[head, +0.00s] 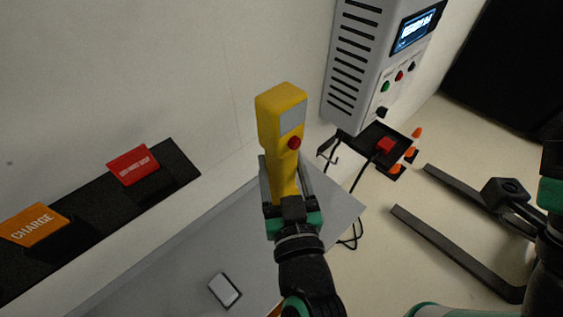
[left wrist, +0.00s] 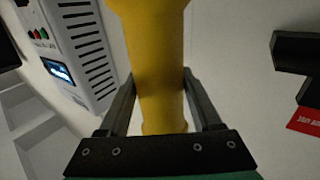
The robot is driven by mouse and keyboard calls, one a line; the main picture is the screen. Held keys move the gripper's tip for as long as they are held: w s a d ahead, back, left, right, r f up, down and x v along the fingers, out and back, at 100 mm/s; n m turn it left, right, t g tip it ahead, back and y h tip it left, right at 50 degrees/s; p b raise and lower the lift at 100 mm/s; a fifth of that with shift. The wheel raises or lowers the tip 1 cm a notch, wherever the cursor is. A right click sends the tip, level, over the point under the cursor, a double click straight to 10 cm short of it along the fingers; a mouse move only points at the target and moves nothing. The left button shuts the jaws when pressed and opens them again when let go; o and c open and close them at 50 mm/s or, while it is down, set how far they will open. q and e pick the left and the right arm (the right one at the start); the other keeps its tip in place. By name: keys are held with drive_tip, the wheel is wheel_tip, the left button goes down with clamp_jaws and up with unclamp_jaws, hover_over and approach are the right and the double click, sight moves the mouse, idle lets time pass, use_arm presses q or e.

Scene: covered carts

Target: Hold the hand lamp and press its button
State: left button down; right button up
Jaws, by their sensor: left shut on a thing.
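The yellow hand lamp (head: 283,120) stands nearly upright in the middle of the head view, with a pale grey panel (head: 292,117) near its top. Its round red button (head: 294,142) faces the camera just below the panel, and nothing touches it. My left gripper (head: 282,168) is shut on the lamp's lower part, one finger on each side. In the left wrist view the lamp's yellow body (left wrist: 157,60) runs between the two fingers of the gripper (left wrist: 158,88); the button does not show there.
A grey table (head: 190,275) with a small white-faced object (head: 224,291) lies below. A black wall rack (head: 182,170) carries an orange CHARGE label (head: 35,225) and a red label (head: 133,165). A vented cabinet (head: 355,70) hangs behind the lamp.

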use_arm(q)
drive_tip(key=shift+f, duration=3.8)
wheel_tip(320, 180, down, 20)
drive_tip(key=b, duration=0.7)
drive_tip(key=shift+b, duration=0.35)
use_arm(e)
wheel_tip(320, 180, down, 8)
drive_tip(key=shift+r, duration=0.2)
clamp_jaws()
idle(1.3)
